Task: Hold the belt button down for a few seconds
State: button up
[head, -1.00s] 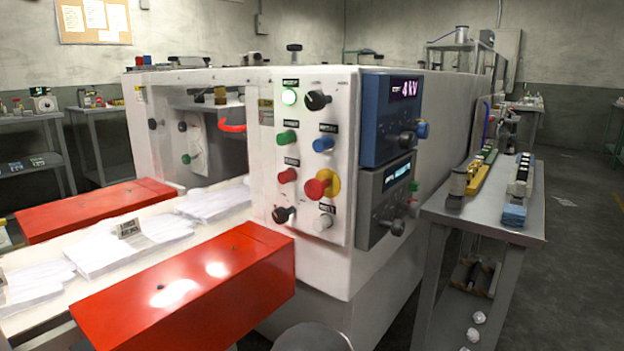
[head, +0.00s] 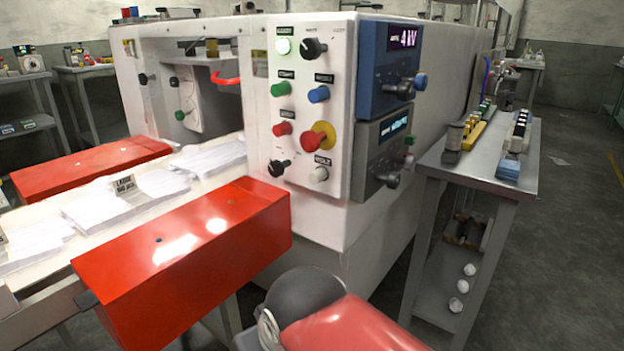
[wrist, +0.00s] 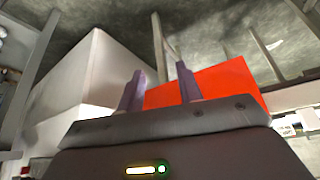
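The control panel (head: 300,110) on the white machine faces me in the head view. It carries a green button (head: 279,89), a blue button (head: 318,94), a red button (head: 282,129), a white button (head: 318,174) and a red mushroom knob on yellow (head: 315,139). The small labels are too blurred to tell which button is the belt button. My gripper (wrist: 160,70) shows in the wrist view with its two purple fingers apart and nothing between them. It is away from the panel and out of the head view, where only my arm shows at the bottom.
A blue meter (head: 380,95) sits beside the panel. A grey trolley (head: 455,165) stands at right. Floor shows between machine and trolley.

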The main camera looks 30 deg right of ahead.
grip_shut()
dwell(1.4)
